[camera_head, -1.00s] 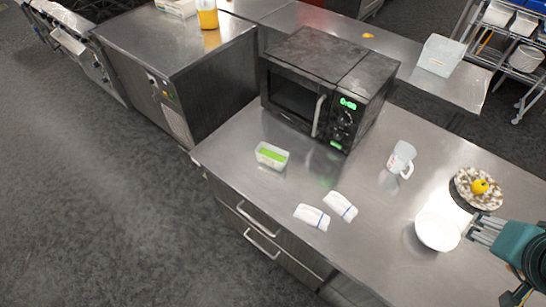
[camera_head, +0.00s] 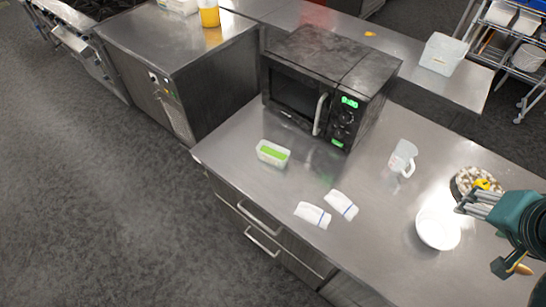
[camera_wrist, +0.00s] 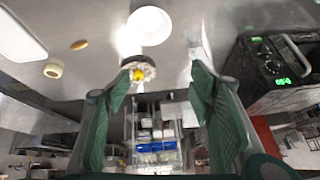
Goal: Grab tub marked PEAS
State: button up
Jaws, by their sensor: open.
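A small pale tub (camera_head: 272,154) with a green band or green contents stands on the steel counter, left of the microwave's front. Any lettering on it is too small to read. It is the likeliest match for the peas tub. My gripper (camera_head: 466,204) is at the right of the head view, above the counter near the white bowl, far from this tub. In the wrist view my gripper (camera_wrist: 160,82) has its two green fingers spread wide with nothing between them. I cannot make out the tub in the wrist view.
A black microwave (camera_head: 328,85) stands behind the tub.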

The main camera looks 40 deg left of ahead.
jog(key=w+a+m+g+y, duration=0.1)
jog(key=w+a+m, duration=0.1)
jog(key=w+a, duration=0.35)
jog(key=w+a+m+g, duration=0.1)
jog(key=w+a+m, duration=0.15)
jog(key=a, duration=0.65)
jog(key=m+g+h+b, duration=0.15)
jog(key=m+g, duration=0.35)
jog(key=m, duration=0.5)
send_over(273, 154)
jog(key=f, duration=2.6)
jog(key=shift+w+d, duration=0.2)
jog(key=shift+d, duration=0.05)
jog(key=shift+s+a+f, duration=0.2)
jog(key=shift+a+f, duration=0.05)
jog(key=shift+f, duration=0.05)
jog(key=shift+f, duration=0.15)
jog(key=shift+f, duration=1.15)
